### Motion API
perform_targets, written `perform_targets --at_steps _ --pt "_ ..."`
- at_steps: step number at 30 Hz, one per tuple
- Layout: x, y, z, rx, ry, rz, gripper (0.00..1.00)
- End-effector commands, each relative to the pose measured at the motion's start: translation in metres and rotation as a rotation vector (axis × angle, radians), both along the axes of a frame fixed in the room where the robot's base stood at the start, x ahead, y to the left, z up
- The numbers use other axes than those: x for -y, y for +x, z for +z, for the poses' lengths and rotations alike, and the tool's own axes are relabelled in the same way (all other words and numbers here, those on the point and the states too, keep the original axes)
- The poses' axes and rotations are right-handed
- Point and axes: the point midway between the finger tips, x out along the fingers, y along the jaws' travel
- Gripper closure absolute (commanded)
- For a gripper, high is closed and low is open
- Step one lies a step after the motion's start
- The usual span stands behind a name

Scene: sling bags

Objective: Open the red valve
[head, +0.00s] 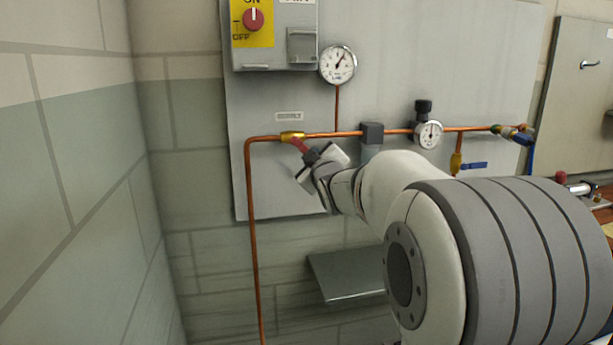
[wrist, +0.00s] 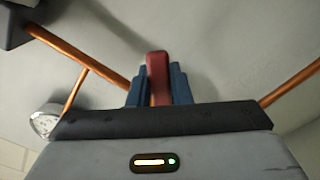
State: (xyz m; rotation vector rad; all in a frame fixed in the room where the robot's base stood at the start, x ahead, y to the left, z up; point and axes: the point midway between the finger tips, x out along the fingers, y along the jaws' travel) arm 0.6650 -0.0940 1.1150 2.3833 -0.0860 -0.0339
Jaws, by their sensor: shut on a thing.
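The red valve handle (head: 299,146) is on a brass fitting (head: 291,136) in the copper pipe, below the SUPPLY label. In the head view the handle slants down and to the right from the fitting, at an angle to the pipe. My gripper (head: 311,156) is at the lower end of the handle. In the wrist view the red handle (wrist: 158,75) stands between the two blue-grey fingers of my gripper (wrist: 158,85), which are shut on it. The fingers hide part of the handle and most of the fitting.
A copper pipe (head: 252,230) runs down at the left. A grey filter block (head: 372,133), a pressure gauge (head: 428,134) and a blue-handled valve (head: 474,165) sit along the pipe to the right. A grey shelf (head: 345,278) juts out below. A red-knobbed switch box (head: 273,35) hangs above.

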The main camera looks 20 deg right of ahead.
Motion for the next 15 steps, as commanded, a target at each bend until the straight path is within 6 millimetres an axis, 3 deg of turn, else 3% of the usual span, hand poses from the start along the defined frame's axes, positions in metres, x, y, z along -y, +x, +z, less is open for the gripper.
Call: perform_targets --at_steps 15 --pt "0.017 -0.001 0.025 -0.033 -0.485 -0.002 1.0"
